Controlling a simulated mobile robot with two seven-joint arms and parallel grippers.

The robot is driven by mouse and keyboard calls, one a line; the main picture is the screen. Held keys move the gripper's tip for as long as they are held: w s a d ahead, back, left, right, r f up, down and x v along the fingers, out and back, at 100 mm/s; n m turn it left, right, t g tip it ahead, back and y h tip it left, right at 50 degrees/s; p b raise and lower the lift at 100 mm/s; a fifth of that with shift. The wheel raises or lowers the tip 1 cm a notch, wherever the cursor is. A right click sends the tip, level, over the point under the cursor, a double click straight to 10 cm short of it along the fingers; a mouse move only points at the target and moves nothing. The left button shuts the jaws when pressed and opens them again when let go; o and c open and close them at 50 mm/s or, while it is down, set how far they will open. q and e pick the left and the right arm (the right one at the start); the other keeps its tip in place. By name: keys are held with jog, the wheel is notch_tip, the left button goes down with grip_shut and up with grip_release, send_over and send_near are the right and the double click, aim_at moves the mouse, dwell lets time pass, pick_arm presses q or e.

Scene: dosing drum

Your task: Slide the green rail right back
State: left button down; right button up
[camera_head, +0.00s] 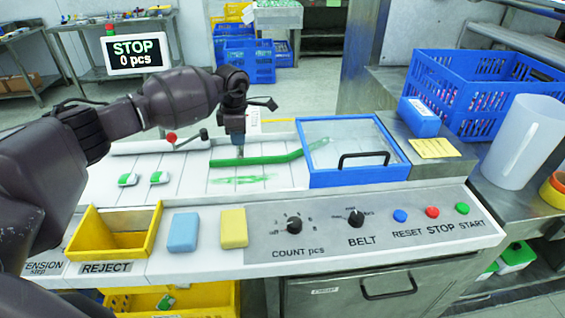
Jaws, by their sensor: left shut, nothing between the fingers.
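The green rail (266,159) lies across the white belt surface, its right end bending toward the blue-framed clear cover (358,177). A short green piece shows under the cover. A green smear-like reflection (240,180) lies on the white surface in front of the rail. My left gripper (239,150) points down at the rail's left part, shut with nothing between its fingers. Its tips are at or just behind the rail; I cannot tell whether they touch it. My right gripper is not in view.
A red-knobbed lever (171,137) stands left of the gripper, behind two small green-white pieces (158,178). The yellow reject bin (113,239), blue block (183,232) and yellow block (233,228) sit in front. A blue crate (470,92) and clear jug (522,140) stand right.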

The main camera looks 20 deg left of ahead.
pick_arm(q)
jog(key=shift+w+a+f+b, duration=0.1)
jog(key=shift+w+a+b, duration=0.25)
jog(key=shift+w, duration=0.2)
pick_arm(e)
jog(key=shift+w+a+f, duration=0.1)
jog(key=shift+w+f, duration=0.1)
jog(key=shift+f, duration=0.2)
pick_arm(q)
jog(key=shift+w+a+b, duration=0.2)
jog(key=shift+w+b, duration=0.1)
jog(key=shift+b, duration=0.05)
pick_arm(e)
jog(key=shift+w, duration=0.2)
pick_arm(q)
jog(key=shift+w+a+b, duration=0.2)
jog(key=shift+w+b, duration=0.15)
jog(key=shift+w, duration=0.1)
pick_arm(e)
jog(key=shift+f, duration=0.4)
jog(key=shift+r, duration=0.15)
pick_arm(q)
jog(key=shift+s+d+r+p, duration=0.1)
jog(key=shift+s+r+p, duration=0.1)
jog(key=shift+s+p, duration=0.1)
jog(key=shift+s+d, duration=0.25)
jog(key=shift+s, duration=0.15)
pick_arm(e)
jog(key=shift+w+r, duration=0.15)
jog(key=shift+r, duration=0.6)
